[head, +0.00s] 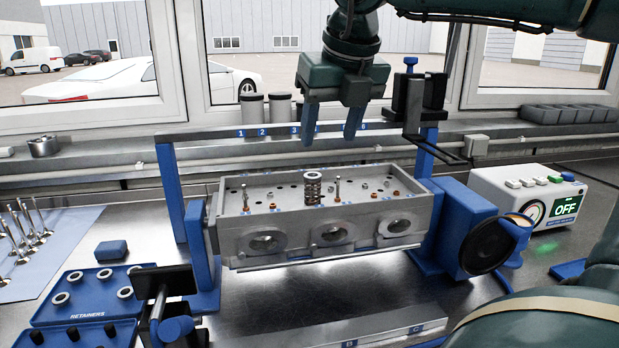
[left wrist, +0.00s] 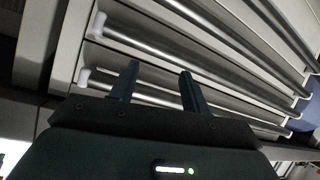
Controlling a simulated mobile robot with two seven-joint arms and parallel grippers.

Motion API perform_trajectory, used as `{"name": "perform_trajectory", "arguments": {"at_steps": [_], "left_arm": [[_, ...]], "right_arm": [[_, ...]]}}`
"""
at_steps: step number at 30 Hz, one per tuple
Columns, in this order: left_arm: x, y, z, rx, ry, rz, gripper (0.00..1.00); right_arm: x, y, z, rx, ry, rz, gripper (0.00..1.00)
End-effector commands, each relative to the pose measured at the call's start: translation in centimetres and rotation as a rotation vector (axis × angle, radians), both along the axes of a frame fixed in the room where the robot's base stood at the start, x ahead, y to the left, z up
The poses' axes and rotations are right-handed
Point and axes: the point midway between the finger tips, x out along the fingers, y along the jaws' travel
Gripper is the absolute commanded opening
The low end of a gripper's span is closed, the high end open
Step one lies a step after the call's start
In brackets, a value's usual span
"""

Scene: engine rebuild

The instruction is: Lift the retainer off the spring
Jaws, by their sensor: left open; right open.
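The spring (head: 312,190) stands upright on the top deck of the grey cylinder head (head: 285,243), near its middle. A ring-shaped retainer (head: 312,173) sits on top of the spring. My right gripper (head: 332,121) hangs in the head view above and behind the spring, fingers pointing down, apart and empty. It does not touch the spring or the retainer. My left gripper (left wrist: 160,83) shows only in the left wrist view, with its two fingers apart and nothing between them. It faces a rack of metal bars, away from the spring.
The cylinder head sits in a blue stand with a numbered rail (head: 260,131) behind it. A black clamp fixture (head: 412,100) stands at the right. A blue retainer tray (head: 85,308) lies at the left near valves (head: 30,235). A tester box (head: 527,196) reads OFF.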

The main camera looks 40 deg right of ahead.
Motion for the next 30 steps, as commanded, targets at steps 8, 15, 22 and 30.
{"name": "perform_trajectory", "arguments": {"at_steps": [8, 15, 22, 30], "left_arm": [[0.0, 0.0, 0.0, -0.002, 0.000, 0.000, 0.47], [0.0, 0.0, 0.5, 0.002, -0.003, 0.000, 0.47], [0.1, 0.1, 0.4, 0.006, -0.004, 0.000, 0.47], [0.1, 0.2, 0.3, 0.008, -0.004, 0.000, 0.47]], "right_arm": [[1.1, -0.3, -2.7, 0.002, 0.000, 0.001, 0.53], [2.5, 0.0, -5.6, 0.003, 0.005, 0.002, 0.53], [3.3, -0.2, -7.4, 0.004, -0.002, 0.001, 0.53], [3.3, -0.2, -7.4, 0.003, -0.003, 0.001, 0.47]]}}
